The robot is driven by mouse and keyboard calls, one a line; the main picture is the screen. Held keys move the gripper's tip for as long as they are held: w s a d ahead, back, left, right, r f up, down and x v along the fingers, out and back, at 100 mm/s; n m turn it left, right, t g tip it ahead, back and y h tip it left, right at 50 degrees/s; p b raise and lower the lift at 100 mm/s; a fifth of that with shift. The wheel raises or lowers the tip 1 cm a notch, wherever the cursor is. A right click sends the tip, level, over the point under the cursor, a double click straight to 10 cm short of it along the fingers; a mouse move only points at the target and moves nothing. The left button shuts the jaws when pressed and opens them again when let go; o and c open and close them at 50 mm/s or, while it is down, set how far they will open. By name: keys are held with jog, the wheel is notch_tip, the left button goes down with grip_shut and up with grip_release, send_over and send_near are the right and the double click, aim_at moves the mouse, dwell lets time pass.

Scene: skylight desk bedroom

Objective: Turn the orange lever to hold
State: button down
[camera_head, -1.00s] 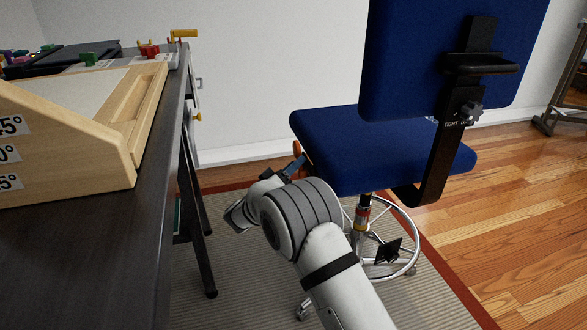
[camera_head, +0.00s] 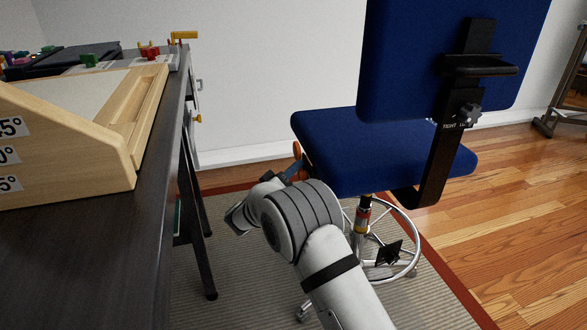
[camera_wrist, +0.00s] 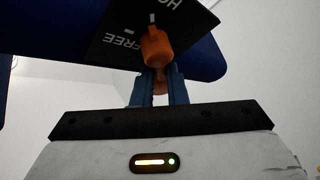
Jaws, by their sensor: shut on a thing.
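The orange lever (camera_wrist: 156,50) is in the wrist view, under the blue chair seat (camera_wrist: 205,55), in front of a black plate (camera_wrist: 118,38) marked "FREE" and, partly cut off, "HO". A white mark on the plate shows just above the lever's upper end, on the "HO" side. My gripper (camera_wrist: 158,88) is shut on the lever's lower part, with one blue finger on each side. In the head view a bit of the lever (camera_head: 297,150) shows at the seat's left edge, and my arm hides most of the gripper.
The blue chair (camera_head: 385,140) stands on a striped rug, with its backrest to the right and a chrome foot ring (camera_head: 415,240) below. A dark desk (camera_head: 110,245) with a wooden angled stand is at the left. Desk legs stand close left of my gripper.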

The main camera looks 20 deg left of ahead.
jog(key=shift+r+m+h+b, duration=0.25)
jog(key=shift+m+b, duration=0.35)
jog(key=shift+b, duration=0.8)
jog(key=shift+r, duration=0.3)
jog(key=c, duration=1.7)
grip_release()
jog(key=o, duration=0.5)
jog(key=shift+s, duration=0.1)
jog(key=shift+f, duration=0.15)
jog(key=p+v, duration=0.2)
jog(key=v, duration=0.5)
jog(key=shift+s+a+f, duration=0.1)
jog(key=shift+s+f, duration=0.15)
jog(key=shift+s, duration=0.05)
